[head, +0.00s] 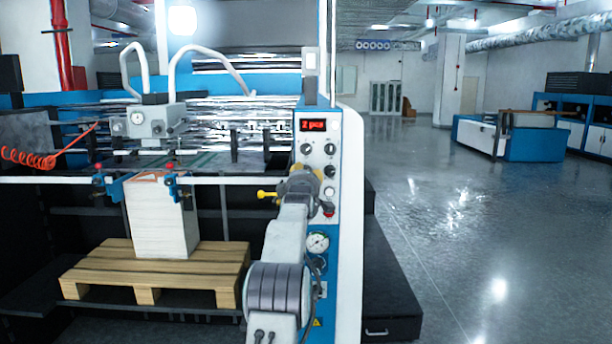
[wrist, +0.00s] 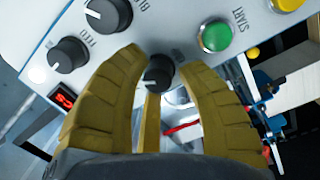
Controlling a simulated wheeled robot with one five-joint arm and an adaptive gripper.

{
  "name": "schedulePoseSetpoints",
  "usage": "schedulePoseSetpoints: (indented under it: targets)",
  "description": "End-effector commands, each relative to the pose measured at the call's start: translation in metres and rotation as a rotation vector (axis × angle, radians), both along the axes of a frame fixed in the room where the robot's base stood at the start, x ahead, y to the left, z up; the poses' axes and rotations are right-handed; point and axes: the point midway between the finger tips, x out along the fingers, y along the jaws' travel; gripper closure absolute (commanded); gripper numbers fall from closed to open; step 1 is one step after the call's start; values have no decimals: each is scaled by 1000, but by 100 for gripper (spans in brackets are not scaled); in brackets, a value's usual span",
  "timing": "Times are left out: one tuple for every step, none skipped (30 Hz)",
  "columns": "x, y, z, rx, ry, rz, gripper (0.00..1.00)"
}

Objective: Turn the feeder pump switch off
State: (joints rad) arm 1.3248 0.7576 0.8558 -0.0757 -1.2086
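The blue-and-white control panel (head: 335,160) stands at the middle of the head view, with a red-lit display (head: 312,125) and several black knobs. My gripper (head: 316,174) is in front of its lower part. In the wrist view my gripper (wrist: 160,57) has its yellow-brown fingers spread on both sides of a small black rotary knob (wrist: 157,74). I cannot tell whether they touch it. Its label is partly hidden and unreadable. A black knob (wrist: 67,55) at the left has a label beginning "FEED". Which knob is the feeder pump switch is not clear.
A green START button (wrist: 215,36) and a yellow button (wrist: 288,3) are close to the right finger. Another black knob (wrist: 109,14) is above the left finger. A wooden pallet (head: 160,268) carries a white stack (head: 160,222) at the left. Open floor (head: 460,220) lies right.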

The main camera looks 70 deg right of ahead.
Motion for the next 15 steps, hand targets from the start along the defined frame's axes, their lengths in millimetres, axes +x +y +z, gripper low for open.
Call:
schedulePoseSetpoints:
  targets:
    - [0, 0, 0, -1, 0, 0, 62]
    - [0, 0, 1, -1, 0, 0, 59]
    - [0, 0, 1, -1, 0, 1, 56]
    - [0, 0, 1, -2, -1, 0, 53]
    - [0, 0, 1, -2, -1, 0, 50]
    - [0, 0, 1, -2, -2, 0, 48]
    - [0, 0, 1, -2, -2, 0, 48]
    - [0, 0, 2, -3, -2, 0, 48]
    - [0, 0, 2, -3, -2, 0, 48]
    - [0, 0, 2, -3, -2, 0, 48]
    - [0, 0, 2, -3, -2, 0, 48]
    - [0, 0, 2, -3, -2, 0, 48]
    - [0, 1, 2, -3, -2, 0, 48]
    - [0, 1, 2, -3, -2, 0, 48]
    - [0, 1, 2, -3, -2, 0, 48]
